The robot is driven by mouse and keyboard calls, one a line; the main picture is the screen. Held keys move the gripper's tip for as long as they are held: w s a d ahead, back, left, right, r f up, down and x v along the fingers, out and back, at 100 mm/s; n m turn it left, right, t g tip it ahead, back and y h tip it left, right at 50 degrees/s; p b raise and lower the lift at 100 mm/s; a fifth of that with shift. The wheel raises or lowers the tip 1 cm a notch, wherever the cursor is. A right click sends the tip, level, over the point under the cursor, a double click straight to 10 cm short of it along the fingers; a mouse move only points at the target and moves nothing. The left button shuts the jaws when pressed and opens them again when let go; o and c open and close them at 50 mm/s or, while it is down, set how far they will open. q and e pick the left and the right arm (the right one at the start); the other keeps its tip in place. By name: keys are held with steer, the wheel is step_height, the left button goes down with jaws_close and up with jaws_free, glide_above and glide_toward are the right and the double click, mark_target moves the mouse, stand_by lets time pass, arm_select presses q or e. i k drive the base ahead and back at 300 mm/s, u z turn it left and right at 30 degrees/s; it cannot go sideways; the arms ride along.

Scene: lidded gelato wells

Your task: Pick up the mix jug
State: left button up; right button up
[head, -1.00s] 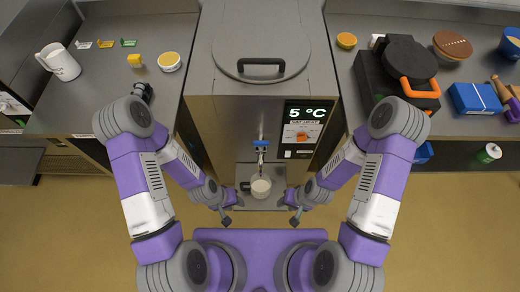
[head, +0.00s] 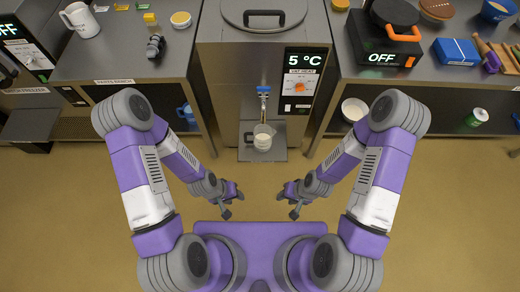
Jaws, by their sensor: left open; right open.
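A white jug with a side handle (head: 82,20) stands on the left counter, near its back left. A pale, cup-like vessel with a dark handle (head: 261,138) stands under the machine's tap. A blue handled vessel (head: 188,114) shows on the shelf below the left counter. No label shows which of these is the mix jug. My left gripper (head: 231,201) and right gripper (head: 290,202) are open and empty, in front of the machine and nearer to me than the vessel under the tap. Neither touches any of the vessels.
The steel machine (head: 222,62) reads 5 °C and stands between two counters. The left counter holds a yellow tub (head: 180,19) and a dark tool (head: 155,46). The right counter holds a round-plated appliance (head: 395,15) and a blue box (head: 456,51). The tan floor ahead is clear.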

mark_target(263, 135)
steer(key=k, duration=0.5)
steer(key=u, duration=2.1)
steer(key=i, duration=1.65)
steer(key=z, duration=2.25)
